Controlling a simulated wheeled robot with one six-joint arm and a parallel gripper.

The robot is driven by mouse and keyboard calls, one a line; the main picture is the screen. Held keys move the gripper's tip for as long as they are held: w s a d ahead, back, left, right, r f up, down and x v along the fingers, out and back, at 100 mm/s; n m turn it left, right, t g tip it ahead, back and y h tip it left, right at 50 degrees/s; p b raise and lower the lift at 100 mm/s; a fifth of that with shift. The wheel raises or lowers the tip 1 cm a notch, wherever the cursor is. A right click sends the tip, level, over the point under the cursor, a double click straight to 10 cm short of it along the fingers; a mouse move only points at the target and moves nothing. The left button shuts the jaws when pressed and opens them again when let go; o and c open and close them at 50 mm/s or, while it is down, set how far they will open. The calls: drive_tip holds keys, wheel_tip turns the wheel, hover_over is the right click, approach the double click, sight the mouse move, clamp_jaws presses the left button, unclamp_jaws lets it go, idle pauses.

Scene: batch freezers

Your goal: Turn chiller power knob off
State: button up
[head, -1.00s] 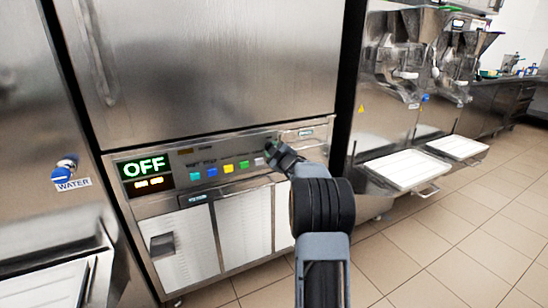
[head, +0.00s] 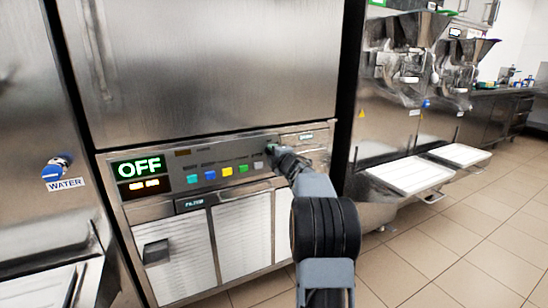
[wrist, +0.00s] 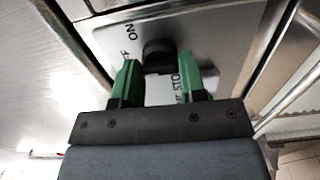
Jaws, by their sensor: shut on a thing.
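The chiller's power knob (wrist: 159,52) is a round black knob on a metal panel, with "ON" lettering above it and partly hidden lettering around it in the wrist view. My gripper (wrist: 158,75) has green fingers, one on each side of the knob, and is shut on it. In the head view my gripper (head: 273,151) is at the right part of the chiller control panel (head: 225,150) and hides the knob. The panel's display (head: 139,167) reads "OFF" in green.
Coloured buttons (head: 227,171) sit in a row left of my gripper. White vented doors (head: 240,237) are below the panel. A blue water valve (head: 57,167) is at left. Machines with white trays (head: 411,174) stand at right, with tiled floor in front.

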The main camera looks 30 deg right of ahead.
idle(0.4)
drive_tip(key=o, duration=0.9)
drive_tip(key=shift+s, duration=0.15)
drive_tip(key=s, duration=0.4)
drive_tip(key=s+a+p, duration=0.1)
drive_tip(key=s, duration=0.4)
drive_tip(key=s+a+p, duration=0.1)
drive_tip(key=s, duration=0.3)
drive_tip(key=shift+s, duration=0.2)
